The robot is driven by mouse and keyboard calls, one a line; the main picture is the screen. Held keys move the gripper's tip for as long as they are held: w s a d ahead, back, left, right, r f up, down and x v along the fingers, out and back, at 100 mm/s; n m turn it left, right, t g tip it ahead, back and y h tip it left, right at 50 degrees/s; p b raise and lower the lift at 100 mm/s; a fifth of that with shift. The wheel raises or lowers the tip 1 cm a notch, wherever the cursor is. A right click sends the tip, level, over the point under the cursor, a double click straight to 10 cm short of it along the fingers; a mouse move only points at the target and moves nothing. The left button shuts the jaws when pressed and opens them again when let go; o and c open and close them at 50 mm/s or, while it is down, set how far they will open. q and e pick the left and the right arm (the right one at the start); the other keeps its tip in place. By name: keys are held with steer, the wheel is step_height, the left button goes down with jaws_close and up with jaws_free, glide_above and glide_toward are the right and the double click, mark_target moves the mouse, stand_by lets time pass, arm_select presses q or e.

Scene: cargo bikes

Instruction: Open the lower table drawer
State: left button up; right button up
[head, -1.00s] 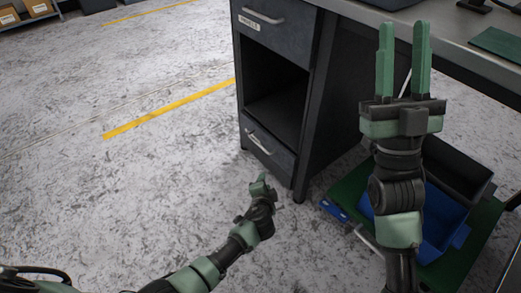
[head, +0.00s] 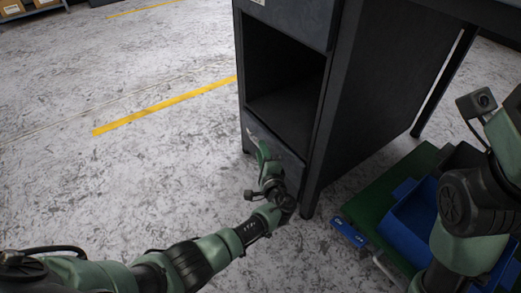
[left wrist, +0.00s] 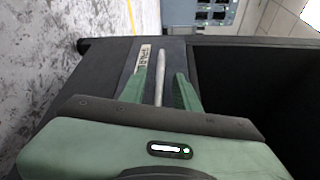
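The lower drawer (head: 290,167) is at the bottom of the dark table cabinet, below an open compartment, and looks closed. Its front shows in the left wrist view (left wrist: 174,50) with a pale bar handle (left wrist: 161,68) and a white label. My left gripper (head: 263,150) is at this drawer front and covers most of the handle in the head view. In the left wrist view its two green fingers (left wrist: 160,82) are apart, one on each side of the handle, with gaps visible. My right arm is at the right edge of the head view; its fingertips are out of view.
An upper drawer (head: 290,18) sits above the open compartment (head: 285,80). A green platform (head: 370,200) with a blue bin (head: 405,225) stands on the floor right of the cabinet. The floor left of the cabinet is clear, with a yellow line (head: 165,105).

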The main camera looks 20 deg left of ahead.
arm_select(q)
steer(key=shift+b+x, duration=0.45)
steer(key=shift+x, duration=1)
jaws_close()
steer(key=shift+f, duration=0.1)
